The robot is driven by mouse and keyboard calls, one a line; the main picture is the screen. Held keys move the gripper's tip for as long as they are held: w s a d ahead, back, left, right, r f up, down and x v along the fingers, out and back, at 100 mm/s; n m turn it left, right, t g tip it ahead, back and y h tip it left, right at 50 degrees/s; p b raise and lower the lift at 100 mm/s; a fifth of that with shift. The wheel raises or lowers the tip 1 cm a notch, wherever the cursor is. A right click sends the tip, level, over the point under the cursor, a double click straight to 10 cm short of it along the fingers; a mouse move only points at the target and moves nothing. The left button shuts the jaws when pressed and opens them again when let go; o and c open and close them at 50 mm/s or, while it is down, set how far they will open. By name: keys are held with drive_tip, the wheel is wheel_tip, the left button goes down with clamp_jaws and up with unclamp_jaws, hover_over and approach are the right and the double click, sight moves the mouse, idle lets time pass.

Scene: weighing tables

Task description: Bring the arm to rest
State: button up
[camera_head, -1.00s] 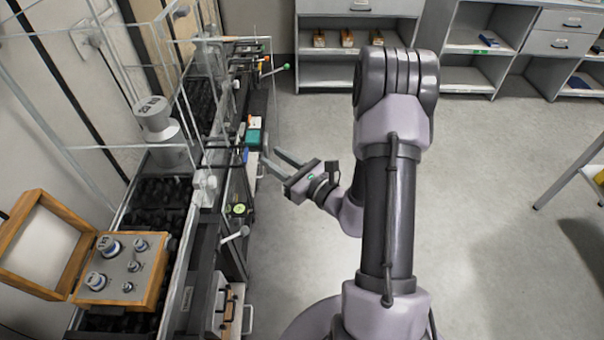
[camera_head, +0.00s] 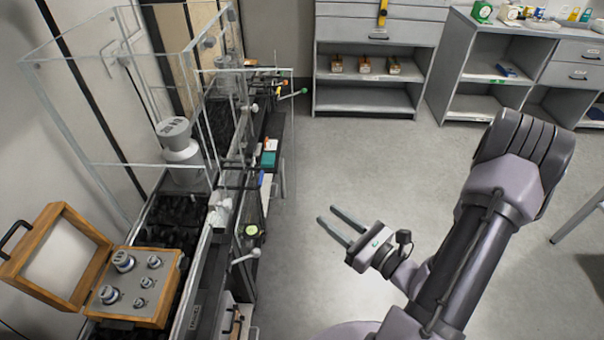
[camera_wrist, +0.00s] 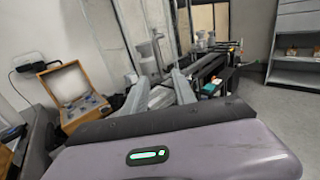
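My gripper (camera_head: 340,226) is open and empty in the head view. It hangs over the bare grey floor, to the right of the weighing bench, with its two fingers pointing up and left, apart from each other. My arm runs from it down and to the right. In the wrist view the two fingers (camera_wrist: 160,88) also stand apart with nothing held between them, and the bench and the weight box lie beyond them.
The weighing bench runs along the left, with an open wooden weight box (camera_head: 170,285), a large metal weight (camera_head: 182,160) and a clear glass enclosure (camera_head: 70,65). Grey shelves (camera_head: 370,98) stand at the back. The floor (camera_head: 370,165) between is clear.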

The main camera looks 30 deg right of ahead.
drive_tip(key=a+r+n+g+y, duration=0.55)
drive_tip(key=a+n+y, duration=0.2)
drive_tip(key=a, duration=0.25)
drive_tip(key=s+a+r+n+g+h, duration=0.35)
drive_tip(key=s+a+n+g, duration=0.7)
drive_tip(key=n, duration=0.45)
wheel_tip(320, 180, up, 8)
drive_tip(key=n+t+h, duration=0.4)
drive_tip(key=n+h, duration=0.2)
drive_tip(key=shift+w+d+f+h, duration=0.15)
drive_tip(key=shift+w+d+h, duration=0.2)
drive_tip(key=shift+w, duration=0.1)
